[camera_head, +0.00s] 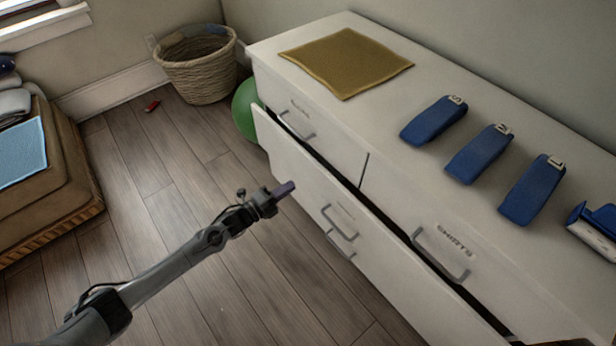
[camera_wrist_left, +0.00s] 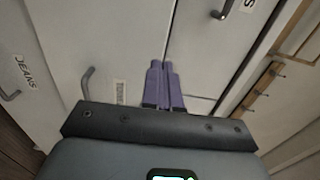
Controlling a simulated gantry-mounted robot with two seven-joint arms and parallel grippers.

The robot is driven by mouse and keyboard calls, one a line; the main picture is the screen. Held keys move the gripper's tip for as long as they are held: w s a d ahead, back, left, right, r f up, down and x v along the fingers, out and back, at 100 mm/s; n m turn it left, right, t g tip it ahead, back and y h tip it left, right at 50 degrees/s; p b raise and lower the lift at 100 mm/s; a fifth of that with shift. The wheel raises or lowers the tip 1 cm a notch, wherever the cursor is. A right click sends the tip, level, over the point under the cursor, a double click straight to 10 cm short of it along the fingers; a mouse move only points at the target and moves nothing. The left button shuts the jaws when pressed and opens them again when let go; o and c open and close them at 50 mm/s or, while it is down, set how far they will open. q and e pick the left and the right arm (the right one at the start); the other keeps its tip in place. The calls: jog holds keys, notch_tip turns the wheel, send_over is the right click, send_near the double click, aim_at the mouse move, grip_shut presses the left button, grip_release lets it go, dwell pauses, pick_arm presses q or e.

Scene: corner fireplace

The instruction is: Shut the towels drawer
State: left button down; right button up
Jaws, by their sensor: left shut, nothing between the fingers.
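The white dresser (camera_head: 280,62) has a wide drawer (camera_head: 300,178) below its top row that stands out a little, with a dark gap along its top edge. I take it for the towels drawer; its label (camera_wrist_left: 120,93) is too blurred to read surely in the left wrist view. Its handle (camera_head: 338,222) is a grey bar. My left gripper (camera_head: 287,188) is shut and empty, its purple fingers pointing at this drawer's front, left of the handle. In the left wrist view the fingers (camera_wrist_left: 164,84) are together before the white front; I cannot tell whether they touch it. My right gripper is out of view.
A JEANS label (camera_wrist_left: 23,72) shows in the wrist view. A tan cloth (camera_head: 347,62) and blue folded items (camera_head: 478,153) lie on top. A green ball (camera_head: 245,110) and a basket (camera_head: 200,70) stand behind. The wooden floor left is mostly clear.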

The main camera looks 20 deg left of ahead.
aim_at(316, 169)
pick_arm(q)
jog(key=b+x, duration=0.2)
jog(key=x, duration=0.2)
jog(key=b+x, duration=0.1)
jog(key=x, duration=0.3)
jog(key=shift+f+b, duration=0.25)
jog(key=shift+b, duration=0.15)
jog(key=shift+w+d+r, duration=0.15)
jog(key=shift+w+d, duration=0.05)
jog(key=shift+w, duration=0.2)
